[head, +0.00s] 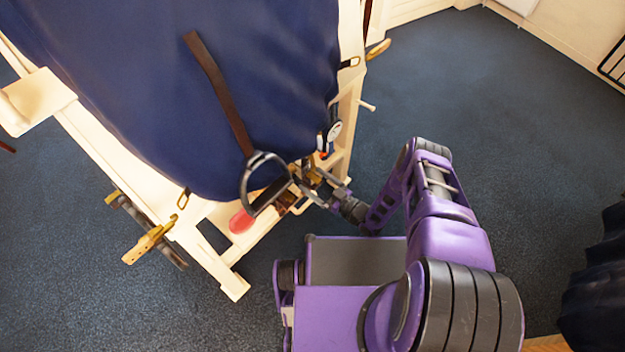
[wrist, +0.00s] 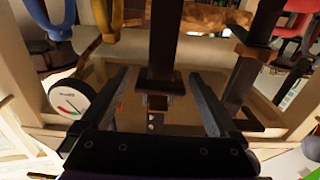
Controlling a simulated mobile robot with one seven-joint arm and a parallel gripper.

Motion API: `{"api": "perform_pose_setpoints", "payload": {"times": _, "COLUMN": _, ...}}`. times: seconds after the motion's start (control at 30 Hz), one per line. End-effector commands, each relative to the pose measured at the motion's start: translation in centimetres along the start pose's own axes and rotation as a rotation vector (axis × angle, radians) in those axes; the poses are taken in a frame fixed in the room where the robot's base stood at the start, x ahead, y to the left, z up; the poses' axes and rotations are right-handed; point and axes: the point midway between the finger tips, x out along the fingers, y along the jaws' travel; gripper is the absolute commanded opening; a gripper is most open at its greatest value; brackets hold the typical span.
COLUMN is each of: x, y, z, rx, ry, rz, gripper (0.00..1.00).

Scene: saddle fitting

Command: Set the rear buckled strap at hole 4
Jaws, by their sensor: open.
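A dark brown strap (wrist: 164,45) hangs down between my fingers in the wrist view, with a wider dark band at its low end and a small pale metal piece (wrist: 155,102), perhaps a buckle, just below. My gripper (wrist: 160,78) is open, one finger on each side of the strap, with gaps to both. A second brown strap (wrist: 243,85) hangs outside the right finger. In the head view my gripper (head: 306,180) is at the near end of the cream frame, where straps and fittings crowd together. I cannot make out hole numbers or which hole is used.
A round dial gauge (wrist: 70,104) stands left of my fingers. The cream frame (head: 215,262) carries a large blue padded body (head: 150,100) with a brown strap (head: 215,80) across it. A dark loop (head: 244,185) and a red piece (head: 241,221) lie near my gripper.

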Motion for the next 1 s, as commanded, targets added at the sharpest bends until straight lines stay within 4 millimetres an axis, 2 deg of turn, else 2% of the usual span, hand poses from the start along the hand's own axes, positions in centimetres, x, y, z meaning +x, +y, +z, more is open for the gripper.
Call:
{"api": "perform_pose_setpoints", "payload": {"times": 0.17, "x": -0.01, "y": 0.00, "z": 0.00, "rx": 0.000, "ry": 0.000, "rz": 0.000, "gripper": 0.95}}
{"api": "perform_pose_setpoints", "payload": {"times": 0.6, "x": 0.01, "y": 0.00, "z": 0.00, "rx": 0.000, "ry": 0.000, "rz": 0.000, "gripper": 0.16}}
{"api": "perform_pose_setpoints", "payload": {"times": 0.7, "x": 0.01, "y": 0.00, "z": 0.00, "rx": 0.000, "ry": 0.000, "rz": 0.000, "gripper": 0.00}}
{"api": "perform_pose_setpoints", "payload": {"times": 1.0, "x": -0.03, "y": 0.07, "z": -0.07, "rx": 0.000, "ry": 0.000, "rz": 0.000, "gripper": 0.00}}
